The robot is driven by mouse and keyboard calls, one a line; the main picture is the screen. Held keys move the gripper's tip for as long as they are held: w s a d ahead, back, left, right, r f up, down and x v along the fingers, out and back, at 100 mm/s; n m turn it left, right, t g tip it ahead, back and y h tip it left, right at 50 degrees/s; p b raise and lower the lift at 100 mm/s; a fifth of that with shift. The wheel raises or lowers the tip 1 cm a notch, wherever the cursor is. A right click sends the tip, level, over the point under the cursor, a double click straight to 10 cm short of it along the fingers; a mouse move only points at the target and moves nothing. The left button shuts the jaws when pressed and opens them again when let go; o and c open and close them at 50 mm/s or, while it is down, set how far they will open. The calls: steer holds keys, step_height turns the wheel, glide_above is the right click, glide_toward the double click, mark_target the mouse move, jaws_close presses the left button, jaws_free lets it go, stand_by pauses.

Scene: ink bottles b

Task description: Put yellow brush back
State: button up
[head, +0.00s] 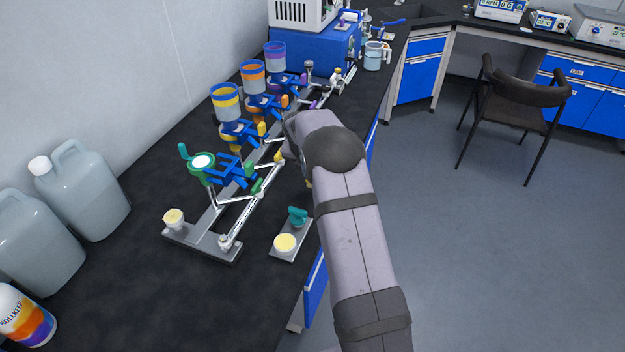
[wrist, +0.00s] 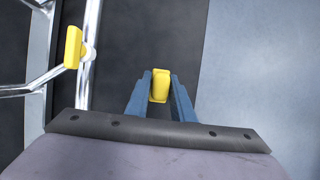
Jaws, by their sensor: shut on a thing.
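In the wrist view my gripper (wrist: 160,95) has its two blue fingers shut on the yellow brush (wrist: 159,85). Only the brush's yellow block-like end shows; the rest is hidden. The gripper is over the dark bench top near its front edge, to the right of the metal rack's rail (wrist: 87,75). Another yellow handle (wrist: 74,47) is fixed at that rail, apart from the held brush. The bottle with yellow bands (head: 226,101) stands upright on the rack (head: 203,240), left of my arm.
Orange-banded (head: 252,76) and purple-banded (head: 275,56) bottles stand behind it on the rack. A green holder (head: 203,168) is at the near end. A small grey stand (head: 277,254) with a pale yellow disc lies near the bench edge. Grey jugs (head: 82,190) stand at left.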

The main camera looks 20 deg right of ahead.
steer(key=shift+f+p, duration=0.55)
steer(key=shift+f, duration=1.3)
steer(key=shift+f, duration=0.1)
steer(key=o, duration=0.9)
steer(key=b+v, duration=0.2)
steer(key=v, duration=1)
steer(key=shift+b, duration=0.3)
steer(key=shift+s, duration=0.1)
